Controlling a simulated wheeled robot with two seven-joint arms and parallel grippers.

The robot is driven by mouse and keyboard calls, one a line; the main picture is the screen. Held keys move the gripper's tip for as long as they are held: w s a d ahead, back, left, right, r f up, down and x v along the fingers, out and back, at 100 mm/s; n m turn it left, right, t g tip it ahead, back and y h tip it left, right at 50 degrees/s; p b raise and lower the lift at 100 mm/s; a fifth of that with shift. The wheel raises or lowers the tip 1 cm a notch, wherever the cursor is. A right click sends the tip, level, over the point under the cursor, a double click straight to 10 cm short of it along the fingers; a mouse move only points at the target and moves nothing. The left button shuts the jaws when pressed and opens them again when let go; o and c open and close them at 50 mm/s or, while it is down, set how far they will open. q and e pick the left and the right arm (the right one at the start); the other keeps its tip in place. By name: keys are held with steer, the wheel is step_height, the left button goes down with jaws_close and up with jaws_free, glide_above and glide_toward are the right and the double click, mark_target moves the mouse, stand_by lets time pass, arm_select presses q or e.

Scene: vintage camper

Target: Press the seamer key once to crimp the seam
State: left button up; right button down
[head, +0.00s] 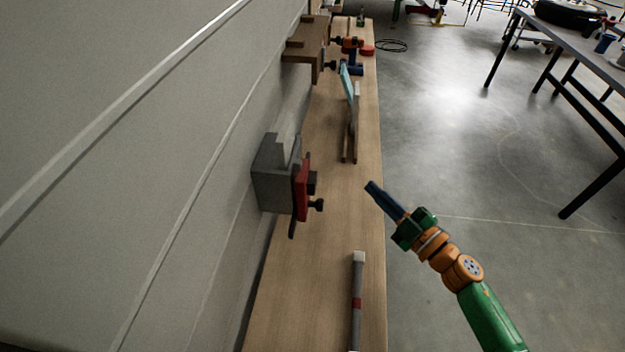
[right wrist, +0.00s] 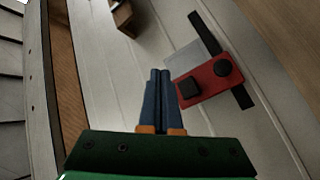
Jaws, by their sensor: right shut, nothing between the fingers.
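The seamer (head: 272,180) is a grey block against the camper wall, with a red plate (head: 301,187) on its right side. The plate carries a square black block and a round black knob (head: 318,205); I cannot tell which is the key. In the right wrist view the red plate (right wrist: 208,84) is right of the fingers, with the square block (right wrist: 190,87) nearer them and the round knob (right wrist: 223,68) farther off. My right gripper (head: 370,186) is shut and empty, to the right of the seamer and apart from it. My left gripper is out of view.
A long wooden bench (head: 335,210) runs along the wall. Farther back are a slotted wooden stand (head: 349,145), a drill (head: 352,55) and a wooden block (head: 307,45). Open floor lies right; a table (head: 580,65) stands beyond.

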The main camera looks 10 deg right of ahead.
mark_target(314, 183)
steer(key=shift+s, duration=0.15)
steer(key=w+a, duration=0.2)
steer(key=a, duration=0.6)
steer(key=shift+w+a+p, duration=0.2)
steer(key=shift+w+p, duration=0.05)
steer(key=shift+p, duration=0.2)
steer(key=shift+a, duration=0.1)
stand_by(1.6)
steer(key=shift+w+a, duration=0.15)
steer(key=shift+a, duration=0.15)
steer(key=shift+w+a, duration=0.15)
steer(key=shift+a, duration=0.5)
stand_by(0.9)
steer(key=shift+d, duration=0.15)
steer(key=shift+s+d, duration=0.3)
steer(key=shift+d, duration=0.5)
